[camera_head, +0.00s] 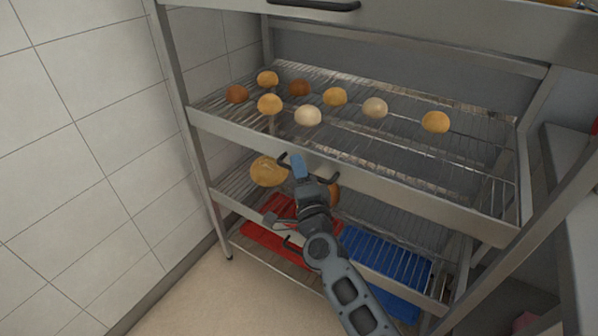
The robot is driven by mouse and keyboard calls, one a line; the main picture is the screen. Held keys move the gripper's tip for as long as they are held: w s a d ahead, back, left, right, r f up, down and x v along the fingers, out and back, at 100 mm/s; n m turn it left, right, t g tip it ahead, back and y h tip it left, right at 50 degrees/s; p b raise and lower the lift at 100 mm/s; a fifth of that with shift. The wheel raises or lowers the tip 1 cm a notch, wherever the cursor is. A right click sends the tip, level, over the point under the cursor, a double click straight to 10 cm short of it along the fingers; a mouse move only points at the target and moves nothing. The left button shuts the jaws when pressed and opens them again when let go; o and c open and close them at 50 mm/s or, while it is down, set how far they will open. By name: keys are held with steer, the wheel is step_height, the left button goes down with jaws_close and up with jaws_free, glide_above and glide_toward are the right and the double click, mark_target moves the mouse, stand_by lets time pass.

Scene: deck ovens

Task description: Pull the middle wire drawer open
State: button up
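The rack has stacked wire tiers. The upper wire drawer (362,184) holds several buns and has a dark handle (328,181) at its front. The wire tier below it (238,208) has a metal front bar and holds a round yellow loaf (268,171); a dark handle (292,246) shows partly beside my arm. Which tier is the middle drawer is not clear. My gripper (286,192) is in front of the rack, with one bluish finger overlapping the upper handle and another grey part lower left. The fingers look spread. My gripper hides part of both fronts; contact cannot be told.
Red (262,246) and blue (378,262) racks or trays lie at the bottom. A grey drawer front with a dark handle (316,5) is at the top. A tiled wall (80,150) stands close on the left. Beige floor (205,305) is clear at the front left.

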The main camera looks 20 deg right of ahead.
jaws_close()
stand_by(0.4)
